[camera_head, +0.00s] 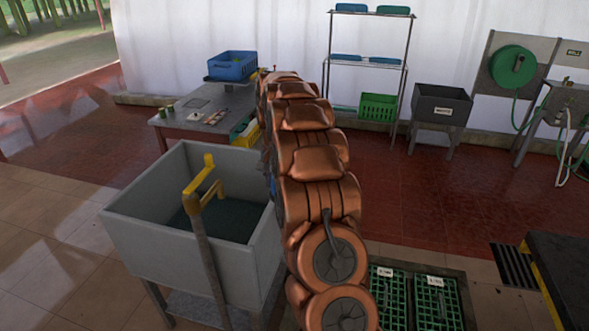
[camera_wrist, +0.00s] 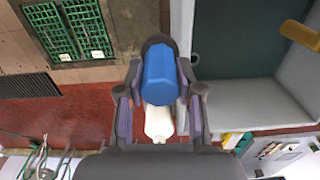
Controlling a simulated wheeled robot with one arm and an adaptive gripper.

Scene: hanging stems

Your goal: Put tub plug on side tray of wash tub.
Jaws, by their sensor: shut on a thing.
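The grey wash tub (camera_head: 140,235) stands left of my copper arm in the head view, with a dark bottom inside. It also shows at the right of the wrist view (camera_wrist: 250,100). My gripper (camera_wrist: 160,85) is shut on a blue piece, which I take as the tub plug (camera_wrist: 159,78). A dark rounded part shows beyond it and a white part below it, towards my palm. The gripper is just outside the tub's wall in the wrist view. My arm hides the gripper in the head view. I cannot make out a side tray.
A yellow-topped post (camera_head: 205,190) rises at the tub's front. A work table (camera_head: 200,105) with a blue crate (camera_head: 232,65) stands behind. Green grates (camera_head: 390,298) lie in the floor right of my arm. A dark sink (camera_head: 440,108) and shelf rack (camera_head: 368,62) stand at the back.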

